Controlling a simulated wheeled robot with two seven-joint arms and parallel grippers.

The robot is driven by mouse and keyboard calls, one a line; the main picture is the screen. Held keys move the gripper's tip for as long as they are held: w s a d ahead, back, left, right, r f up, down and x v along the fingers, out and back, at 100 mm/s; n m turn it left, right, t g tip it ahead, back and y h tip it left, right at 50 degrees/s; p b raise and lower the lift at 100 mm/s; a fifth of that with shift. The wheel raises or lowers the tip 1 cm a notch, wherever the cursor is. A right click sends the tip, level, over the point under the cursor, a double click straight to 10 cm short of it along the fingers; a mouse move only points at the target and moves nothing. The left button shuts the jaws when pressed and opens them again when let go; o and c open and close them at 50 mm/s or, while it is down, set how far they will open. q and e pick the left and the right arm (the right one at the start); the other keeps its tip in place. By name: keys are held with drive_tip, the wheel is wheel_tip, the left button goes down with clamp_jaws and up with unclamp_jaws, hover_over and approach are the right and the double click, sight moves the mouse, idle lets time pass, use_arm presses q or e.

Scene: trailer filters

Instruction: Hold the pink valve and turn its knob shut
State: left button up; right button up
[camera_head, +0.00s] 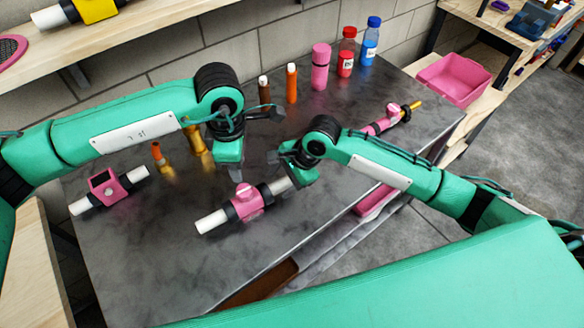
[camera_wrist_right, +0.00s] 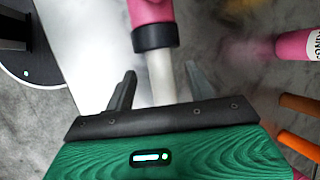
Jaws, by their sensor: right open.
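A pink valve (camera_head: 247,204) with a round knob on top lies on the grey table, with black collars and white pipe ends. My right gripper (camera_head: 280,172) is at the valve's right-hand white end. In the right wrist view the white pipe stub stands between the two open fingers of my right gripper (camera_wrist_right: 160,88), below a black collar and the pink body (camera_wrist_right: 149,12). I cannot tell whether the fingers touch it. My left gripper (camera_head: 229,165) hangs above the table behind the valve, apart from it. Its fingers are too unclear to read.
A squarish pink fitting (camera_head: 108,188) with white ends lies at the left. Another pink valve (camera_head: 385,122) lies at the right. Several bottles, including a red one (camera_head: 346,55), and orange and gold cylinders stand behind. A pink bin (camera_head: 453,80) is beyond the table.

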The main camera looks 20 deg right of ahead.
sight(278, 185)
drive_tip(key=shift+x, duration=2.2)
